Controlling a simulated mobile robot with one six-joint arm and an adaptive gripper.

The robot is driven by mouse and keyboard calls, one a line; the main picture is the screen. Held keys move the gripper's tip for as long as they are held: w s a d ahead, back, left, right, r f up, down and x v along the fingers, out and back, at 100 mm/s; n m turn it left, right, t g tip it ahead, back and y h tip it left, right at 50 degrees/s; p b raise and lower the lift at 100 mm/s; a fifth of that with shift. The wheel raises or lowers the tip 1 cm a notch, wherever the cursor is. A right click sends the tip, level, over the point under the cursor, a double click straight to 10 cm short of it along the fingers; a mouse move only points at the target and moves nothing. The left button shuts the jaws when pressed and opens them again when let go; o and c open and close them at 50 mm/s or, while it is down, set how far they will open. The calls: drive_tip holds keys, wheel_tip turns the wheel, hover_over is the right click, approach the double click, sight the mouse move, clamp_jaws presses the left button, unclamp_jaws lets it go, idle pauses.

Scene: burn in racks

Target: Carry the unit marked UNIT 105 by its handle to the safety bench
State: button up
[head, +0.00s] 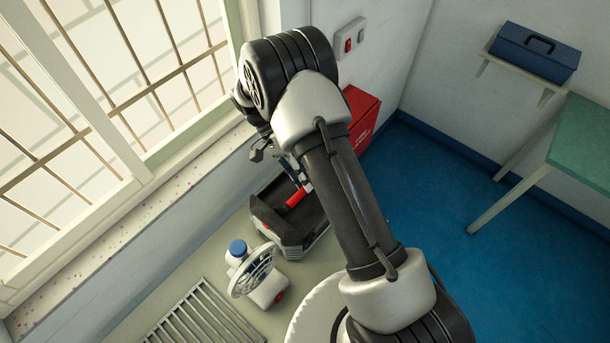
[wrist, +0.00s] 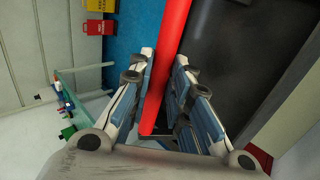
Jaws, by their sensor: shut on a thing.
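A dark unit with a grey front edge (head: 292,243) and a red handle (head: 296,198) sits on the pale surface below the window in the head view. Its marking cannot be read. My gripper (wrist: 164,60) is shut on the red handle (wrist: 172,25), which runs between its two fingers in the wrist view. In the head view my arm partly hides the gripper and the unit. A green-topped bench (head: 588,150) stands at the right; I cannot tell whether it is the safety bench.
A fan (head: 255,272), a blue-capped bottle (head: 237,248) and a metal grating (head: 207,314) are near the unit. A red box (head: 362,112) stands behind my arm. A blue toolbox (head: 536,52) sits on a wall shelf. The blue floor (head: 440,190) looks clear.

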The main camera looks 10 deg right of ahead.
drive_tip(key=o, duration=0.8)
drive_tip(key=shift+r, duration=0.1)
wheel_tip(320, 180, up, 10)
idle(0.4)
